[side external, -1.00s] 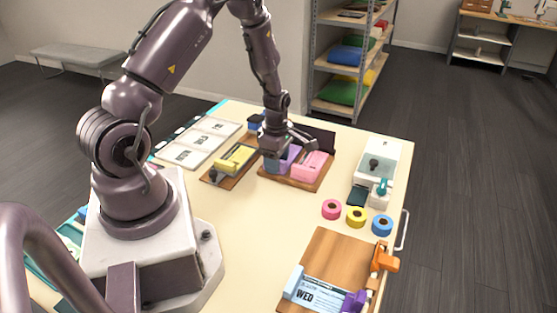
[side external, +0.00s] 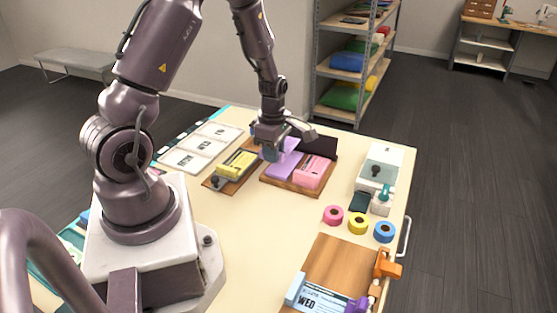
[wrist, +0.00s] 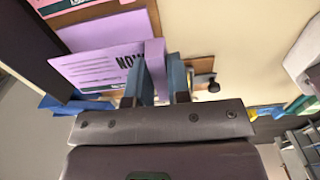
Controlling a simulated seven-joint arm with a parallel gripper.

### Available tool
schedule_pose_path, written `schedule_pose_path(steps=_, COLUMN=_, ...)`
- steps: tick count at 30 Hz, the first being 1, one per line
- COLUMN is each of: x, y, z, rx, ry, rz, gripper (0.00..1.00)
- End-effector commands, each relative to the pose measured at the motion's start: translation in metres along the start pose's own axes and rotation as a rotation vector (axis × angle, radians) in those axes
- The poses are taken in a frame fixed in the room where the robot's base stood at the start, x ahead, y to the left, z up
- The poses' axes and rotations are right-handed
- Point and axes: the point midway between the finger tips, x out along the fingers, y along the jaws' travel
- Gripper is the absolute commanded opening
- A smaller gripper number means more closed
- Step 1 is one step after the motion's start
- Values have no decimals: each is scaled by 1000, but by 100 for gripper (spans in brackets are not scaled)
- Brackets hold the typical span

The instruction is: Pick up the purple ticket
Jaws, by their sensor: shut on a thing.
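My gripper (side external: 271,152) is shut on the purple ticket (side external: 288,144), near the back of the table. In the wrist view the two blue fingers of my gripper (wrist: 163,65) close on the ticket's edge beside its printed word "NOW". The ticket's printed face (wrist: 95,68) shows to the left of the fingers. A purple stack (side external: 283,165) stands below on a brown wooden board (side external: 290,187); it also shows behind the ticket in the wrist view (wrist: 105,30). The ticket appears raised above the stack; the exact gap is unclear.
A pink stack (side external: 314,172) stands right of the purple one, with a dark upright panel (side external: 322,145) behind. A yellow stack (side external: 238,162) is to the left on its own board. Tape rolls (side external: 358,223) lie front right. The table's middle is clear.

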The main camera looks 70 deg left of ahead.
Motion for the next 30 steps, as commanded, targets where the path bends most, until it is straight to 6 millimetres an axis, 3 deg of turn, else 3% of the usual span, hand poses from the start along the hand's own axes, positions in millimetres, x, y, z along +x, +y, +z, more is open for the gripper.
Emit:
schedule_pose_path(steps=5, x=-41, y=-33, z=-6, rx=2, ry=-3, rz=5, gripper=0)
schedule_pose_path(steps=9, x=-55, y=-70, z=-13, rx=3, ry=-2, rz=3, gripper=0)
schedule_pose_path(steps=15, x=-68, y=-101, z=-20, rx=2, ry=-3, rz=2, gripper=0)
schedule_pose_path(steps=21, x=-74, y=-114, z=-24, rx=1, ry=-1, rz=2, gripper=0)
schedule_pose_path(steps=30, x=-75, y=-117, z=-24, rx=1, ry=0, rz=0, gripper=0)
